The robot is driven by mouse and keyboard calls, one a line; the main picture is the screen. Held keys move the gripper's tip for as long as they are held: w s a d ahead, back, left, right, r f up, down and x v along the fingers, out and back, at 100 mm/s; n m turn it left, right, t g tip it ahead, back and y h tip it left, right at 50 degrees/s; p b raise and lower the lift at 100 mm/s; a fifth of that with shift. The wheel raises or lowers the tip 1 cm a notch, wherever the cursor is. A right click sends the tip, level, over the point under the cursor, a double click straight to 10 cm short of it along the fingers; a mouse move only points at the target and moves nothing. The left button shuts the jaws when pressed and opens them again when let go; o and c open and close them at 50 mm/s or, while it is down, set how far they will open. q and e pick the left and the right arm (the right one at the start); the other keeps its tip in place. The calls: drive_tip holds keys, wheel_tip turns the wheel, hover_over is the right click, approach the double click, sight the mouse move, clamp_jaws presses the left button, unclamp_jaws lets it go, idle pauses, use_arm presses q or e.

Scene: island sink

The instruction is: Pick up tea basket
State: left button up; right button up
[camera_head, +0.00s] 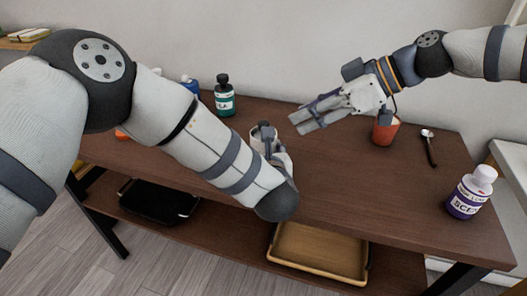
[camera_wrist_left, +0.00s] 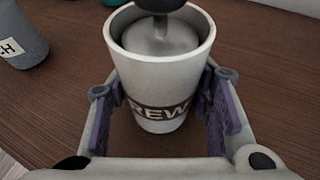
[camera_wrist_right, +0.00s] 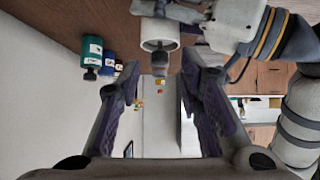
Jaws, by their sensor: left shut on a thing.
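A white cup with dark lettering (camera_wrist_left: 160,100) stands between the two fingers of my left gripper (camera_wrist_left: 163,84), which is shut on it. A grey metal tea basket (camera_wrist_left: 160,38) with a dark knob on a stem sits inside the cup. The knob (camera_wrist_right: 160,65) also shows in the right wrist view, where the cup (camera_wrist_right: 160,32) appears inverted. In the head view the cup (camera_head: 263,133) is partly hidden by my left arm. My right gripper (camera_head: 308,117) is open and empty, above the table to the right of the cup.
A dark green bottle (camera_head: 225,98) and a blue bottle (camera_head: 190,84) stand at the back left. An orange-red cup (camera_head: 385,131), a dark spoon (camera_head: 429,148) and a purple-labelled white-capped bottle (camera_head: 468,194) are on the right. The table (camera_head: 350,190) is clear front centre. Trays (camera_head: 318,275) lie below.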

sight(266, 122)
drive_tip(key=shift+o, duration=1.4)
drive_tip(key=a+f+y, duration=0.1)
drive_tip(key=a, duration=0.1)
drive_tip(key=w+a+f+y, duration=0.1)
drive_tip(key=a, duration=0.1)
drive_tip(key=w+a+f+y, duration=0.1)
drive_tip(key=a, duration=0.2)
drive_tip(key=shift+w+f, duration=0.15)
drive_tip(key=shift+f, duration=0.1)
drive_tip(key=shift+t, duration=0.3)
clamp_jaws()
